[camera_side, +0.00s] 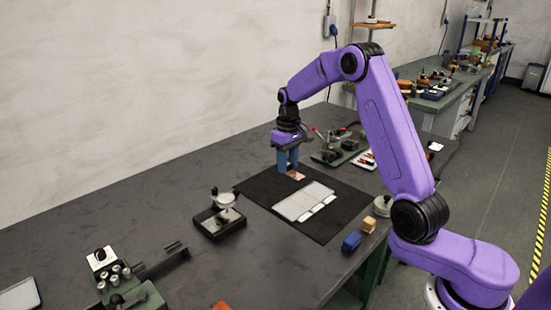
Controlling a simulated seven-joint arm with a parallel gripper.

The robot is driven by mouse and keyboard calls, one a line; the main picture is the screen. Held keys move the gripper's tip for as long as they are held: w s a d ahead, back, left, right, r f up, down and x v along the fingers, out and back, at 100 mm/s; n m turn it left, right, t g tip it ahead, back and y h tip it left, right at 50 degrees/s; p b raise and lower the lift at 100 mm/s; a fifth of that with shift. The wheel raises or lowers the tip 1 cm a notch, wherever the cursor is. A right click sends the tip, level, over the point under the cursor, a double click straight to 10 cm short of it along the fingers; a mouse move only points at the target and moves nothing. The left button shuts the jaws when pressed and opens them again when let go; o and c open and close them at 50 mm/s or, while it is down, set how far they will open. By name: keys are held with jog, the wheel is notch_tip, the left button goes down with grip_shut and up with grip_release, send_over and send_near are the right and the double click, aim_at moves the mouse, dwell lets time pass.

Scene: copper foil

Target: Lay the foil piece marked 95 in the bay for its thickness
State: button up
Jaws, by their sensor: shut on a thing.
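My gripper (287,166) is over the far part of the black mat (258,185), pointing down, with its blue fingers shut on a small copper foil piece (296,175). The foil is at the fingertips, low over the mat; I cannot tell whether it touches the mat. Any number on it is too small to read. A pale tray (291,207) with bays lies on the mat, nearer the camera than my gripper. White labels (304,217) line its right edge, but their writing is not legible.
A dial gauge on a stand (222,214) is left of the mat. A green device (335,154) with a red-knobbed lever stands behind the mat.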

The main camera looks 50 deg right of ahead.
send_over(286, 205)
jog(key=shift+f, duration=5)
jog(key=shift+f, duration=1.45)
jog(key=o, duration=0.7)
jog(key=shift+o, duration=0.2)
jog(key=shift+r, duration=0.15)
jog(key=shift+r, duration=1.4)
jog(key=shift+o, duration=0.3)
jog(key=o, duration=0.5)
